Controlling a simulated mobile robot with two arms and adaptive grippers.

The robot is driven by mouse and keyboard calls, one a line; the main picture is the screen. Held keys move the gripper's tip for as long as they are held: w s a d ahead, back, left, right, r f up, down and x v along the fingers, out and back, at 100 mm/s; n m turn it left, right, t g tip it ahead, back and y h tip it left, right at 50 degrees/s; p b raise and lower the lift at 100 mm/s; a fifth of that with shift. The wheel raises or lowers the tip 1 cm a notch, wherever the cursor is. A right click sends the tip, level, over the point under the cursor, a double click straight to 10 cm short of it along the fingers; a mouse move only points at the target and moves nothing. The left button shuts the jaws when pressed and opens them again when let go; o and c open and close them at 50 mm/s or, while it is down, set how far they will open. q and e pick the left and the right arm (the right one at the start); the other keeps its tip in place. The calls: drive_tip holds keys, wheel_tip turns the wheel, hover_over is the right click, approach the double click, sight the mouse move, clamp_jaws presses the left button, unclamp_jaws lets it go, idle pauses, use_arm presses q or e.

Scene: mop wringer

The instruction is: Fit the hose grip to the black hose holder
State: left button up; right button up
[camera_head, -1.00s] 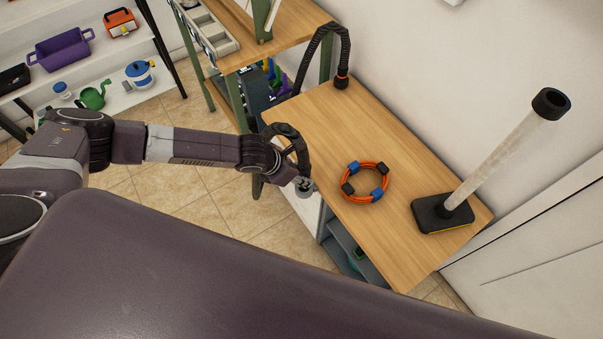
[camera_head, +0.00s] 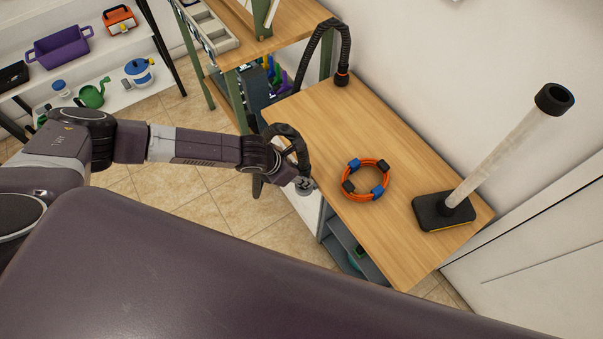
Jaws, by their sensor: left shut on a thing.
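A black ribbed hose (camera_head: 326,30) arches up from an orange-ringed fitting (camera_head: 342,78) at the back of the wooden table and drops out of sight behind its left edge. A black hose length (camera_head: 291,133) loops up again beside my left gripper (camera_head: 303,184). My left gripper is at the table's left edge, shut on what looks like the hose's grip end, mostly hidden by the gripper. A stand with a pale upright tube, black top ring (camera_head: 554,99) and black base (camera_head: 443,211) is at the table's right; it may be the black hose holder. My right gripper is out of view.
A coiled orange ring with blue and black clips (camera_head: 367,179) lies mid-table, between my left gripper and the stand. The wooden tabletop (camera_head: 335,125) is otherwise mostly clear. A wall runs behind it. A shelf (camera_head: 120,90) with bins and cans stands at far left.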

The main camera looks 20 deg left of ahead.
use_arm(q)
drive_tip(key=shift+f+b, duration=0.5)
drive_tip(key=shift+f, duration=0.55)
idle(0.5)
drive_tip(key=o, duration=1.2)
drive_tip(key=v, duration=1.2)
